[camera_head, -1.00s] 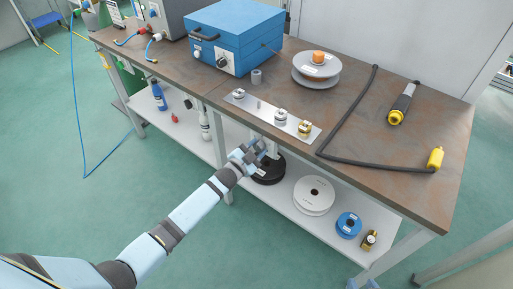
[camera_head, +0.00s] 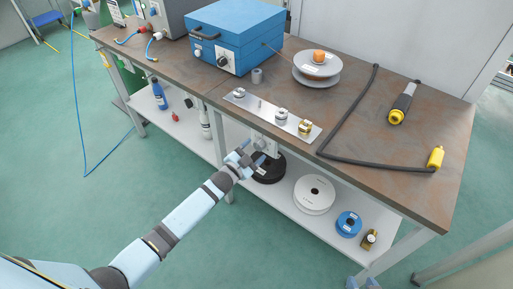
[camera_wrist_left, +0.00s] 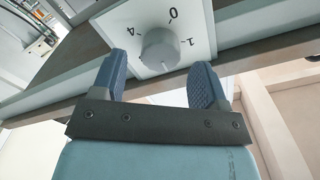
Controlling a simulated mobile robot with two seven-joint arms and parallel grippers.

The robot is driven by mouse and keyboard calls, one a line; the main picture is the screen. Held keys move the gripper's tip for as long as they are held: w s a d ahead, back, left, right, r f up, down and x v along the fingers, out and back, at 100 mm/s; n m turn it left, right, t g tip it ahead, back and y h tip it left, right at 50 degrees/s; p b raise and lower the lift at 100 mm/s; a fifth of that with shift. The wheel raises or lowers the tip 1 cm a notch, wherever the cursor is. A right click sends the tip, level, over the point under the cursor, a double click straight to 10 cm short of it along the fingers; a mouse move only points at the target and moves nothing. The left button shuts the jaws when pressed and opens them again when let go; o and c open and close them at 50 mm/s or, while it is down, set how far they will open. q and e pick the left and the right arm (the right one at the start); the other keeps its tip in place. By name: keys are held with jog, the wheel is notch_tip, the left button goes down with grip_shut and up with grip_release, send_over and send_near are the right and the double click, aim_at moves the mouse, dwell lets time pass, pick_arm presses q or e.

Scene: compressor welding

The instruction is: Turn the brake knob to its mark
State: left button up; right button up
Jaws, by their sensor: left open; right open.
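A round grey knob (camera_wrist_left: 159,48) sits on a white plate (camera_wrist_left: 200,22) with the numerals 0, 1 and 4 in the left wrist view. The plate (camera_head: 263,140) also shows under the bench's front edge in the head view. My left gripper (camera_head: 253,156) is in front of and just below the plate. In the left wrist view the fingers of my left gripper (camera_wrist_left: 160,70) are open, one on each side of the knob and apart from it. Where the knob's pointer stands is too small to tell. My right gripper is not in view.
The bench top (camera_head: 350,125) overhangs a lower shelf with a black spool (camera_head: 268,170), a white spool (camera_head: 314,193) and a blue spool (camera_head: 348,224). A metal strip (camera_head: 262,112) with fittings lies near the front edge. The floor before the bench is clear.

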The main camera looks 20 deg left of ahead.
pick_arm(q)
jog(key=v, duration=1.1)
jog(key=shift+s, duration=0.35)
jog(key=shift+a+r, duration=0.1)
